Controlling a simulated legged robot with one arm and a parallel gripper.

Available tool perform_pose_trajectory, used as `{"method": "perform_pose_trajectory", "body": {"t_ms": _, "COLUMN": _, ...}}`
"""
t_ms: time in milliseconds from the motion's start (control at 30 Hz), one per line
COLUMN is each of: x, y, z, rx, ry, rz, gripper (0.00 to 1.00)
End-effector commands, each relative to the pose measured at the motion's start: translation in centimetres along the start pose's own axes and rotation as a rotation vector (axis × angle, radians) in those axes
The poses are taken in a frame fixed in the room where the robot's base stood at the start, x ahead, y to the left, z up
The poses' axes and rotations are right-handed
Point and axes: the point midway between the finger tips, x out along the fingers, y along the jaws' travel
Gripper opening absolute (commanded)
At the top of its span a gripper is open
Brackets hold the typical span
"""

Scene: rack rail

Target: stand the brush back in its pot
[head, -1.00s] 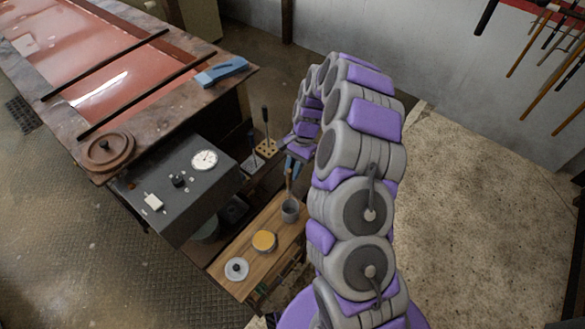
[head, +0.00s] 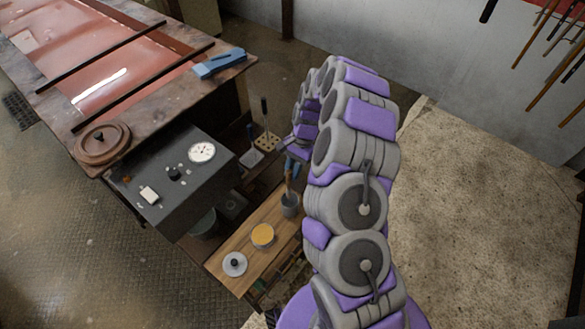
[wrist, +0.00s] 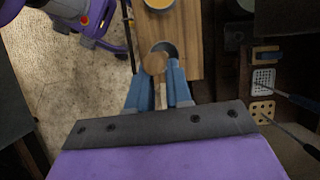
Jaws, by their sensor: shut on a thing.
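My gripper (head: 292,168) is shut on the brush (head: 288,186), which hangs below its blue fingers at the pot's mouth. The grey pot (head: 290,207) stands upright on the wooden board. In the wrist view the brush's tan round part (wrist: 154,64) lies between the finger ends (wrist: 158,75) and covers part of the pot's opening (wrist: 170,48). I cannot tell whether the brush's lower end is inside the pot or just above it.
The wooden board (head: 240,270) also carries an orange-topped round tin (head: 262,235) and a grey lid with a dark knob (head: 234,264). A dark gauge box (head: 170,178) stands left. A holed block with tools (head: 266,142) is behind.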

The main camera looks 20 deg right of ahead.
Motion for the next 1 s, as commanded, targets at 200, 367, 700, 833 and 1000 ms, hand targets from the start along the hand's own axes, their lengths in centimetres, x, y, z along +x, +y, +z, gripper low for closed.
{"method": "perform_pose_trajectory", "body": {"t_ms": 200, "x": 1.5, "y": 0.0, "z": -0.7, "rx": 0.001, "ry": 0.0, "rz": 0.001, "gripper": 0.0}}
{"method": "perform_pose_trajectory", "body": {"t_ms": 367, "x": 2.5, "y": 0.0, "z": -1.1, "rx": -0.001, "ry": 0.0, "rz": 0.001, "gripper": 0.0}}
{"method": "perform_pose_trajectory", "body": {"t_ms": 700, "x": 4.8, "y": 0.1, "z": -2.0, "rx": 0.0, "ry": -0.002, "rz": 0.002, "gripper": 0.0}}
{"method": "perform_pose_trajectory", "body": {"t_ms": 833, "x": 5.7, "y": 0.0, "z": -2.4, "rx": 0.0, "ry": -0.001, "rz": 0.002, "gripper": 0.0}}
{"method": "perform_pose_trajectory", "body": {"t_ms": 1000, "x": 6.4, "y": 0.0, "z": -2.8, "rx": 0.0, "ry": 0.001, "rz": 0.0, "gripper": 0.0}}
